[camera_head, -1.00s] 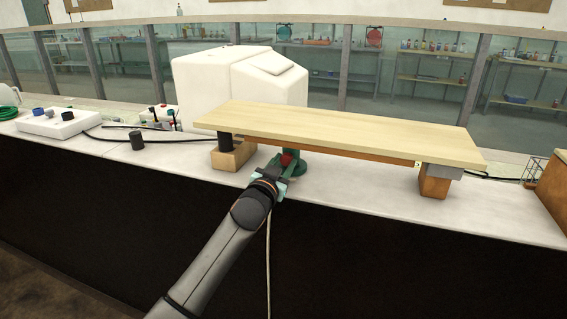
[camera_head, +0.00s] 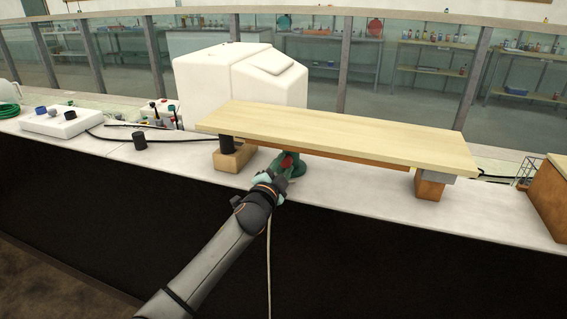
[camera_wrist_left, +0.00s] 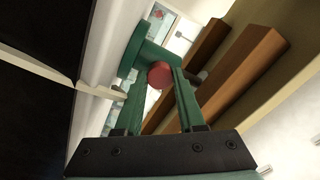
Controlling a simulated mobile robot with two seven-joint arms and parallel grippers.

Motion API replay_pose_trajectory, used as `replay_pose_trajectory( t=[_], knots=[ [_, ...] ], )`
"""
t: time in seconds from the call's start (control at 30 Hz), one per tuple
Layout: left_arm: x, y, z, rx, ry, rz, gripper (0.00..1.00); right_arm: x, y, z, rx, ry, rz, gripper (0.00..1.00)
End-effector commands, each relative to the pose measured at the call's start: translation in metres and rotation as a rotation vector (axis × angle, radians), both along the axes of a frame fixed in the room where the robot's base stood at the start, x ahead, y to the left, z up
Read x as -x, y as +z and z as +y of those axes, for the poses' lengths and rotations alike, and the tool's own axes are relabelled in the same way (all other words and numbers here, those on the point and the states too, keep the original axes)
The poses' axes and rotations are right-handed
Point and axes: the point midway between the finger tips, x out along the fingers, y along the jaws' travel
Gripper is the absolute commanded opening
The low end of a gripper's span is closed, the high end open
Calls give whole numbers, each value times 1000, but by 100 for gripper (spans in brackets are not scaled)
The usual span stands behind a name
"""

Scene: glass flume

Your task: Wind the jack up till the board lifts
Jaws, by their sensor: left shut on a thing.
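A pale wooden board (camera_head: 340,132) lies across two end supports above the bench. The jack (camera_head: 297,167) stands under it, left of the middle, with a green body and round base; it also shows in the left wrist view (camera_wrist_left: 153,54). Its red knob (camera_wrist_left: 160,75) sits between the fingers of my left gripper (camera_head: 284,172), which is shut on it from the front. In the head view the gripper hides much of the knob and lower jack. Whether the jack's top touches the board is hidden. My right gripper is not in view.
The left support is a black cylinder (camera_head: 226,144) over a wooden block (camera_head: 233,158); the right has a grey piece over another block (camera_head: 429,189). A white tank (camera_head: 240,85) stands behind.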

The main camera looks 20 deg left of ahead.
Motion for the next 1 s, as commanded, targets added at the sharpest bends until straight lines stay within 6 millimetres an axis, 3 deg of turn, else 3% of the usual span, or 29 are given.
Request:
replay_pose_trajectory(
  t=[0.3, 0.77, 0.8, 1.0],
  knots=[
    [0, 0, 0, -96, -1, -4, 0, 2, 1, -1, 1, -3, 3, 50],
    [0, 0, 0, -106, -1, -4, 0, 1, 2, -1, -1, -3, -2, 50],
    [0, 0, 0, -106, -1, -4, 42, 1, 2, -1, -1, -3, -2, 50],
    [0, 0, 0, -105, 0, -4, 64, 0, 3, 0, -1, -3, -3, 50]
  ],
)
